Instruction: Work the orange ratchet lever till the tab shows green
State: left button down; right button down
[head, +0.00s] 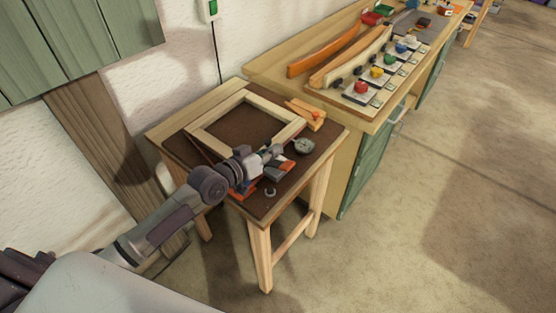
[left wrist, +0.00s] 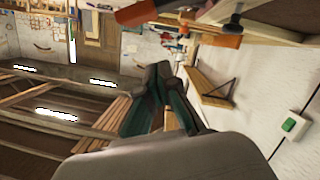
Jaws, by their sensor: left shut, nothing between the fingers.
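My left gripper (head: 272,152) is over the front part of the small wooden table (head: 258,222). Its fingers are shut and empty; the dark green fingers also show in the left wrist view (left wrist: 160,72). An orange part, which looks like the ratchet lever (head: 285,169), lies beside the fingertips on a grey block. I cannot tell whether they touch. In the left wrist view an orange bar (left wrist: 135,13) crosses the top edge, apart from the fingers. More orange (head: 242,192) shows below my wrist, partly hidden. I cannot make out the tab or its colour. My right gripper is out of view.
A pale wooden frame (head: 205,132) lies on the table, with a round grey gauge (head: 304,146) near its right edge. A long bench (head: 372,122) with bent laths and coloured buttons stands behind. The floor at right is clear.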

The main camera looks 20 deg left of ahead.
aim_at(280, 164)
pick_arm(q)
jog(key=f, duration=0.1)
jog(key=d+f, duration=0.1)
jog(key=s+f, duration=0.1)
jog(key=shift+d+f, duration=0.15)
jog(key=shift+d, duration=0.05)
jog(key=shift+f, duration=0.1)
